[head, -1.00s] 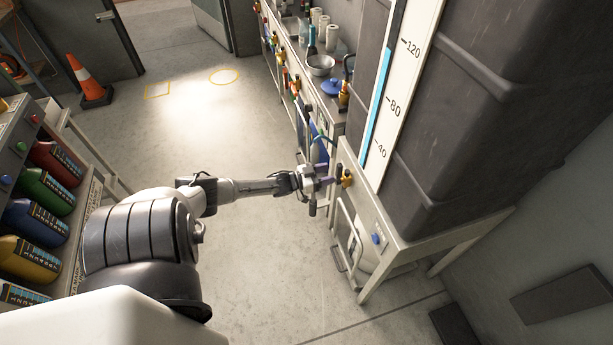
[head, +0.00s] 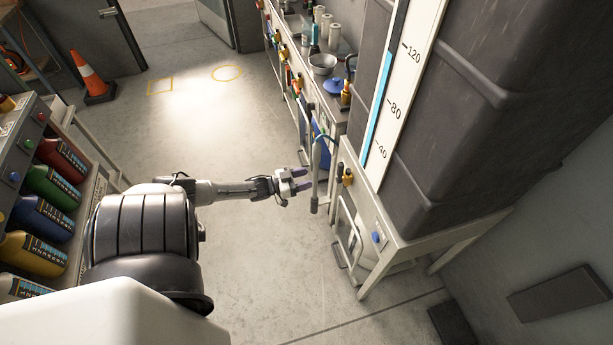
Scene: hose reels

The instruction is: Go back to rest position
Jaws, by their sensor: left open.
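My left gripper (head: 305,180) is in the middle of the head view, at the end of my left arm. Its two fingers point right, and it is open and empty. A grey hose wand (head: 315,180) hangs upright just right of the fingertips, with a small gap that is hard to judge from here. Its blue-grey hose curves over at the top toward the bench. A yellow valve (head: 347,177) sits on the tank stand right of the wand. My right gripper is not in view.
A large dark tank (head: 450,120) with a level gauge (head: 390,100) stands at right on a pale stand (head: 375,232). A tool bench (head: 335,105) runs behind it. A rack of coloured bottles (head: 50,205) is at left, with a traffic cone (head: 93,80) farther back. The floor between is clear.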

